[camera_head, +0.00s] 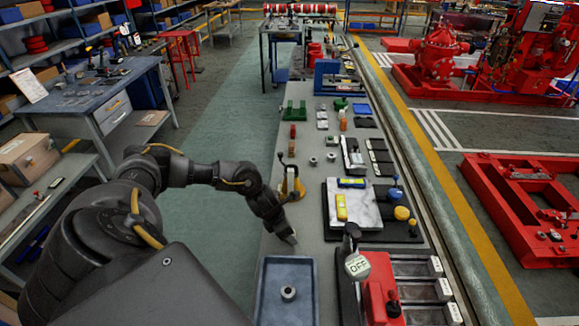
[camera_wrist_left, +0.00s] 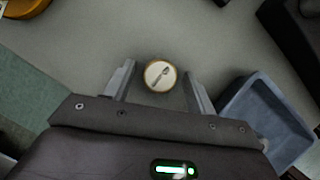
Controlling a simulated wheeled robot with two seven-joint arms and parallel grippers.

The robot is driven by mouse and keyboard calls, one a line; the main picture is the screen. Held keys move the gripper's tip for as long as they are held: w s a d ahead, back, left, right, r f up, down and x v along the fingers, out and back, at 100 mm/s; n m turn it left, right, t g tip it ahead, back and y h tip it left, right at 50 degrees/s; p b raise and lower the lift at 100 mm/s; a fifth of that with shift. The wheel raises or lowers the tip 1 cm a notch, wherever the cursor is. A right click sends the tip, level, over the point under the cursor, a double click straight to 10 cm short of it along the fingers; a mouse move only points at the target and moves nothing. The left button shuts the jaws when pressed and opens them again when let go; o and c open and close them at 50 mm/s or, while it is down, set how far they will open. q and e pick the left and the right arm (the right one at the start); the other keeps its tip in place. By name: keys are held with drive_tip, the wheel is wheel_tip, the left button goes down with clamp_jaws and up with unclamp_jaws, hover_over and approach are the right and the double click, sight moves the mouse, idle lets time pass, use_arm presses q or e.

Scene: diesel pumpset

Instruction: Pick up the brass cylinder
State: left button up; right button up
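The brass cylinder (camera_wrist_left: 160,74) shows end-on in the left wrist view as a small round thing with a brass-coloured rim and a pale face marked with a spanner shape. It stands on the grey bench top. My left gripper (camera_wrist_left: 159,82) is open, with one finger on each side of the cylinder and a visible gap to both. How far the fingertips are above the bench I cannot tell. In the head view my left gripper (camera_head: 289,238) points down at the bench's left edge, and I cannot make out the cylinder there. My right gripper is not in view.
A blue tray (camera_head: 262,298) holding a grey ring-shaped part (camera_head: 288,293) lies near the gripper; the tray also shows in the wrist view (camera_wrist_left: 238,115).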

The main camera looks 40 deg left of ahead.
use_arm(q)
drive_tip(key=c, duration=1)
drive_tip(key=shift+r, duration=0.1)
drive_tip(key=shift+r, duration=0.2)
wheel_tip(320, 180, up, 2)
drive_tip(key=shift+w+r+b, duration=0.1)
drive_tip(key=shift+r+b, duration=0.05)
drive_tip(key=shift+b, duration=0.85)
drive_tip(key=s+a+r+b, duration=0.1)
drive_tip(key=s+a+r, duration=0.1)
drive_tip(key=s+r, duration=0.1)
drive_tip(key=s+a+r+b, duration=0.2)
drive_tip(key=s+r, duration=0.1)
drive_tip(key=s, duration=0.2)
drive_tip(key=s+a+r+b, duration=0.1)
drive_tip(key=s+r+b, duration=0.1)
drive_tip(key=s+r, duration=0.2)
drive_tip(key=shift+s+a, duration=0.4)
drive_tip(key=shift+s, duration=0.05)
